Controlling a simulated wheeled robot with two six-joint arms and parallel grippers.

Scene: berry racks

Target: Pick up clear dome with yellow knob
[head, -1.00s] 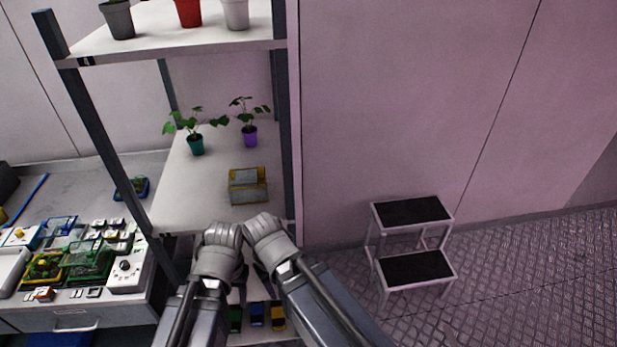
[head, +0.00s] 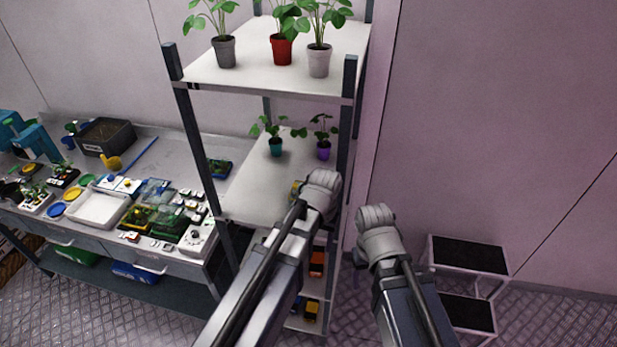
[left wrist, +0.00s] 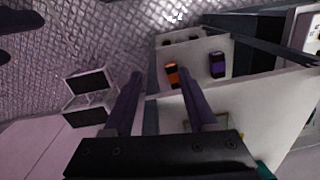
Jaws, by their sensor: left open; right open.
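I cannot make out a clear dome with a yellow knob for certain. On the workbench at left in the head view, small clear covers (head: 155,190) stand among the items. A yellow-edged box on the rack's middle shelf is mostly hidden behind my left gripper; a bit of yellow edge (head: 295,188) shows. My left gripper (head: 322,188) is in front of that shelf, and its two fingers (left wrist: 160,73) are apart and empty in the left wrist view. My right gripper (head: 375,218) is right of the rack, holding nothing that I can see.
The rack's top shelf (head: 245,72) bears potted plants. Teal (head: 276,147) and purple (head: 323,151) pots stand on the middle shelf. The workbench (head: 215,185) carries a white tray (head: 98,208) and many small items. A step stool (head: 468,253) stands right, on open floor.

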